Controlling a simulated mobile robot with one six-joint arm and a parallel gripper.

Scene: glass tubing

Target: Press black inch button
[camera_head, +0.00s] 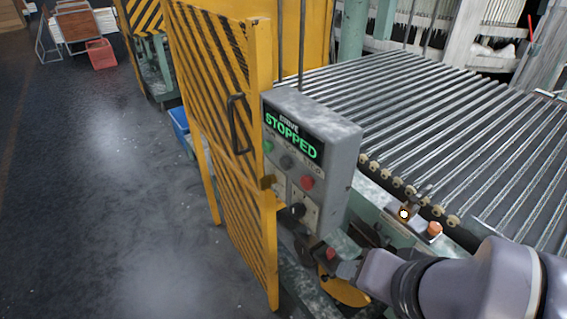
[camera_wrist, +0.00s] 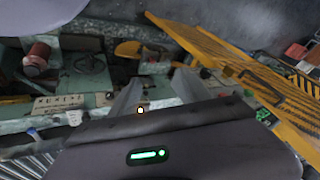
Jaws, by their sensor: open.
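The grey control box (camera_head: 330,140) stands behind the yellow striped gate, its display (camera_head: 291,136) reading "STOPPED" in green. On its face are a green button (camera_head: 268,147), a black button (camera_head: 287,162) and a red button (camera_head: 307,183) in a slanting row. The small labels are too blurred to read, so I cannot confirm which says inch. My gripper (camera_wrist: 157,92) is open, with its two grey fingers apart and nothing between them in the wrist view. In the head view my arm comes in from the lower right, its end below and right of the box, apart from the buttons.
The yellow striped gate (camera_head: 228,90) stands close to the left of the box and also shows in the wrist view (camera_wrist: 225,55). A roller conveyor (camera_head: 430,120) lies to the right. An orange knob (camera_head: 434,229) sits on the conveyor's edge. The dark floor at left is mostly clear.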

